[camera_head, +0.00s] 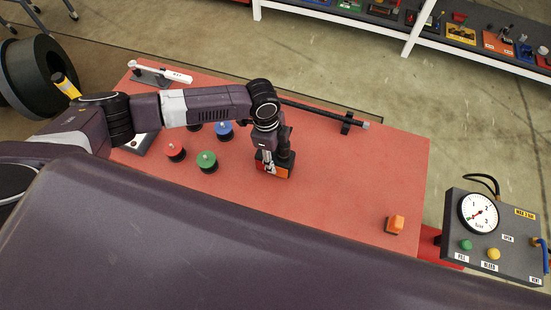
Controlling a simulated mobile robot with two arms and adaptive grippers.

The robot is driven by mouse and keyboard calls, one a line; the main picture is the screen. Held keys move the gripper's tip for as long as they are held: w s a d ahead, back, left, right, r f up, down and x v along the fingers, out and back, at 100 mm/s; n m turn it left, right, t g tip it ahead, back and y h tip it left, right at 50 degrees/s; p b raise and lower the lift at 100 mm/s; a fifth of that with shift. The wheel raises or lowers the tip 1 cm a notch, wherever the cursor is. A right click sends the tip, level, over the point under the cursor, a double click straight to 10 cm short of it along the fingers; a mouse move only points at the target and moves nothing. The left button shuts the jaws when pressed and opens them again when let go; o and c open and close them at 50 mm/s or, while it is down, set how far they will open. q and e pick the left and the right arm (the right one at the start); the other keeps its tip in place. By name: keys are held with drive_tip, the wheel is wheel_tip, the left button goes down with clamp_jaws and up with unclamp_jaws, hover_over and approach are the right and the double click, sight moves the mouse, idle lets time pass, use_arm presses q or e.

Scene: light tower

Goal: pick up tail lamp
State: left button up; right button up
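A dark box with a red and orange face (273,170), which looks like the tail lamp, sits on the red table (330,215) near its middle. My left gripper (270,152) points down right over it and hides part of its top. The fingers overlap the lamp in the picture, and I cannot tell whether they are closed on it. The lamp seems to rest on the table. My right gripper is not in view.
Red (175,152), green (207,161) and blue (224,130) round parts stand left of the lamp. A black rod (320,112) lies behind it. A gauge panel (492,238) stands beyond the right edge.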

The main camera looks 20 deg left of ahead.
use_arm(q)
drive_tip(key=c, duration=0.7)
drive_tip(key=shift+r, duration=0.1)
